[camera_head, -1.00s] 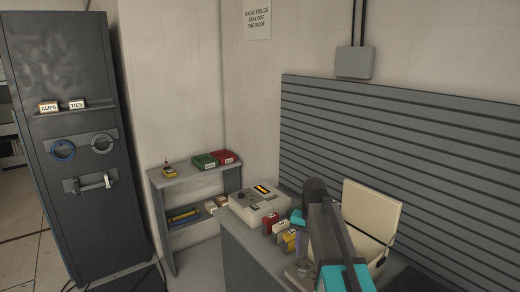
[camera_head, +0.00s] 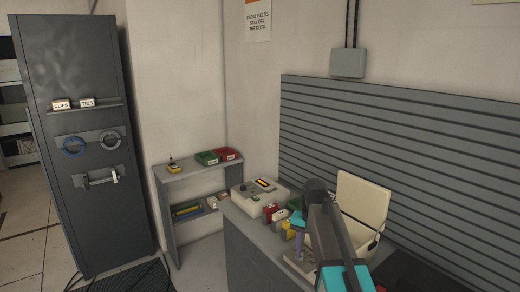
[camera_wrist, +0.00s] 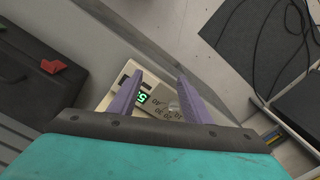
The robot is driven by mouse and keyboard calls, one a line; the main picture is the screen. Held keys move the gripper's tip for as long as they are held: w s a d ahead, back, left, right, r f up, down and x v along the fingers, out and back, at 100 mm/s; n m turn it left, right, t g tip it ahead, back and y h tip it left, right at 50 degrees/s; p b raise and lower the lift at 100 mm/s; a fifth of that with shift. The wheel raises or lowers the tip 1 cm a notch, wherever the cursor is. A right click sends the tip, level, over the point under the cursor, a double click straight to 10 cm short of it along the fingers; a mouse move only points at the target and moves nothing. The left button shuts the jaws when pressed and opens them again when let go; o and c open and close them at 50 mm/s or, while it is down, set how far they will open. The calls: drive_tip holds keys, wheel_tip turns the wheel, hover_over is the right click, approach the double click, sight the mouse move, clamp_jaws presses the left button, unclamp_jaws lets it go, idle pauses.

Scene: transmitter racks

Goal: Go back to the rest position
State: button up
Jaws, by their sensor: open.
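My gripper (camera_wrist: 156,84) shows in the wrist view as two purple fingers, apart and with nothing held between them. Beyond them lies a pale device with a green lit display (camera_wrist: 142,98), partly hidden by the fingers. In the head view my dark and teal arm reaches over the grey bench (camera_head: 250,247) at the lower right. A cream open case (camera_head: 362,203) stands behind the arm, and a beige instrument (camera_head: 250,197) sits on the bench to its left.
A dark rack (camera_head: 95,225) with clips and ties labels stands at left. A grey shelf (camera_head: 178,173) holds a green bin (camera_head: 206,158) and a red bin (camera_head: 228,154). A slatted wall (camera_head: 420,140) runs behind the bench. Cables (camera_wrist: 290,30) lie on the floor.

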drive_tip(key=s+f+g+b, duration=0.2)
drive_tip(key=s+f, duration=0.3)
drive_tip(key=f, duration=0.7)
drive_tip(key=s+f+g+b, duration=0.1)
drive_tip(key=s+f+b, duration=0.1)
drive_tip(key=s+f, duration=0.65)
drive_tip(key=s+f+g+b, duration=0.2)
drive_tip(key=f+b, duration=0.1)
drive_tip(key=f, duration=1.2)
drive_tip(key=s+f+n+b, duration=0.4)
drive_tip(key=s+f+n, duration=0.1)
drive_tip(key=s+f, duration=1.7)
drive_tip(key=shift+s+d+f+g, duration=0.15)
drive_tip(key=shift+s+d+g, duration=0.2)
drive_tip(key=shift+s, duration=1.8)
drive_tip(key=shift+a, duration=0.1)
